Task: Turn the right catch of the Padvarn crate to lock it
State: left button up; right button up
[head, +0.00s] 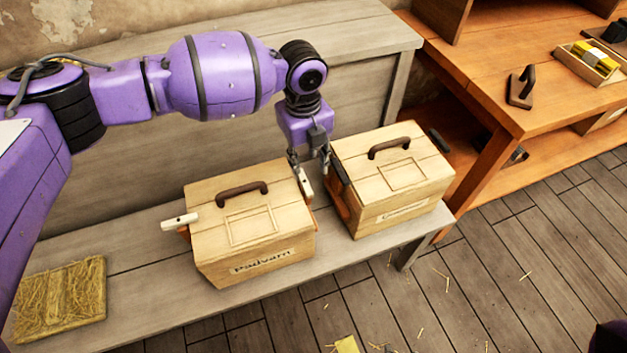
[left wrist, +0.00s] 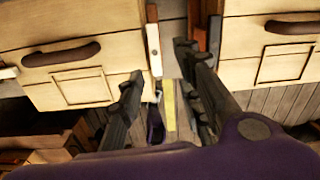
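The Padvarn crate (head: 213,259) is a pale wooden box with a brown handle and name label, standing on the grey bench. Its right catch (head: 304,184), a whitish lever on a reddish mount, is at its right side, partly hidden by my gripper. In the left wrist view the catch (left wrist: 153,48) shows between my fingers, pointing along the crate's side. My left gripper (head: 311,168) is open above the gap between the two crates, its fingers on either side of the catch; contact cannot be told. The left catch (head: 180,221) sticks out from the crate's left side. My right gripper is not in view.
A second crate (head: 385,185) stands close to the right, its dark catch (left wrist: 214,38) near my right-hand finger. A straw mat (head: 60,296) lies on the bench (head: 150,262) at left. An orange wooden workbench (head: 490,90) stands at the right.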

aim_at(306, 185)
pick_arm(q)
jog(key=shift+s+a+m, duration=0.2)
jog(key=shift+s+m, duration=0.05)
jog(key=shift+m, duration=0.15)
jog(key=shift+f, duration=0.15)
notch_tip(306, 185, down, 8)
jog(key=shift+r, duration=0.25)
